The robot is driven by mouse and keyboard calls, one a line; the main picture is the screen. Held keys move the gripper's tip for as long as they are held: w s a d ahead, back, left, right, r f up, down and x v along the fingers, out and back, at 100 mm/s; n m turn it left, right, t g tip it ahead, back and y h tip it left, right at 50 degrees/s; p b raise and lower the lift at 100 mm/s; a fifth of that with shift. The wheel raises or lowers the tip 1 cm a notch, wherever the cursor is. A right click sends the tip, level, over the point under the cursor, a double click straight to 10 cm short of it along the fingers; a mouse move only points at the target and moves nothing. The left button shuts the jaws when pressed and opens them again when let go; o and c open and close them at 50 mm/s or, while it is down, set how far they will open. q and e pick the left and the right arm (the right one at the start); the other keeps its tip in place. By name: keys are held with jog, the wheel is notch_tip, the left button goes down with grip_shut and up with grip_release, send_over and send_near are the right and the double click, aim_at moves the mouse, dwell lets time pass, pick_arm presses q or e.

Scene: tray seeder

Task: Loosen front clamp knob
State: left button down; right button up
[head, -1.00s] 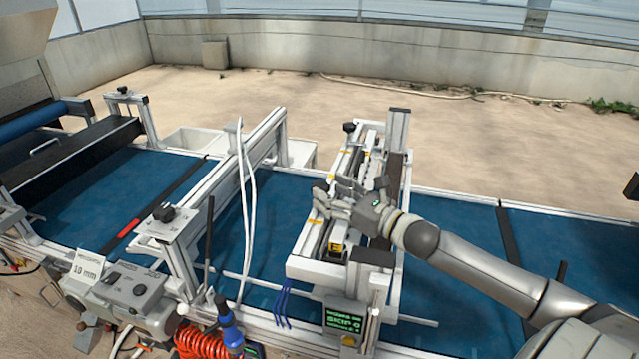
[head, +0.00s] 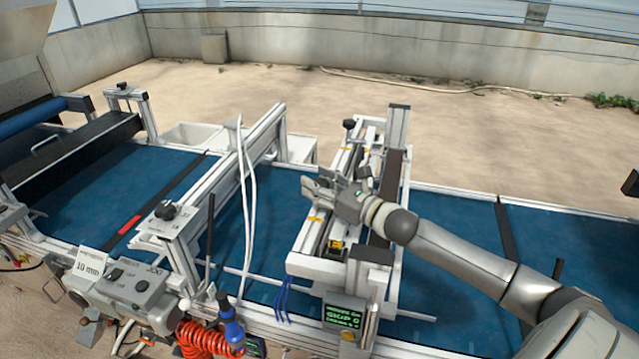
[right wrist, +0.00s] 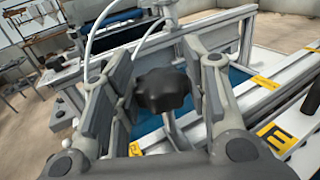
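A black lobed knob (right wrist: 163,91) on a metal stem shows in the right wrist view. It sits between the two grey fingers of my right gripper (right wrist: 155,92), with a small gap visible on either side. In the head view my right gripper (head: 312,186) is over the left side of the seeder head frame (head: 318,268), and it hides this knob there. The gripper appears open around the knob. A similar black knob (head: 349,124) stands at the far end of the same frame. My left gripper is not in view.
White hoses (head: 247,190) hang from the crossbar (head: 262,135) left of my right gripper. A black knob (head: 166,211) tops a bracket further left. A small display box (head: 343,317) stands at the near side. The blue belt (head: 455,230) is clear to the right.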

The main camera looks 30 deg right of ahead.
jog(key=c, duration=0.5)
jog(key=shift+d+f+n+g+y+b, duration=0.15)
jog(key=shift+n+g+y+b, duration=0.15)
jog(key=shift+n+y+b, duration=0.55)
jog(key=n+g+y+b, duration=0.8)
jog(key=y+b, duration=0.1)
jog(key=b, duration=0.5)
jog(key=shift+g+y+b, duration=0.3)
jog(key=shift+y+b, duration=0.05)
jog(key=shift+a+r+n+g+y+b, duration=0.15)
jog(key=shift+n+g+y+b, duration=0.3)
jog(key=shift+n+g+b, duration=0.75)
jog(key=shift+a+r+n+g+y+b, duration=0.15)
jog(key=shift+n+g+y+b, duration=0.4)
jog(key=shift+g+b, duration=1)
jog(key=shift+d+g, duration=0.15)
jog(key=shift+g, duration=0.1)
jog(key=o, duration=1)
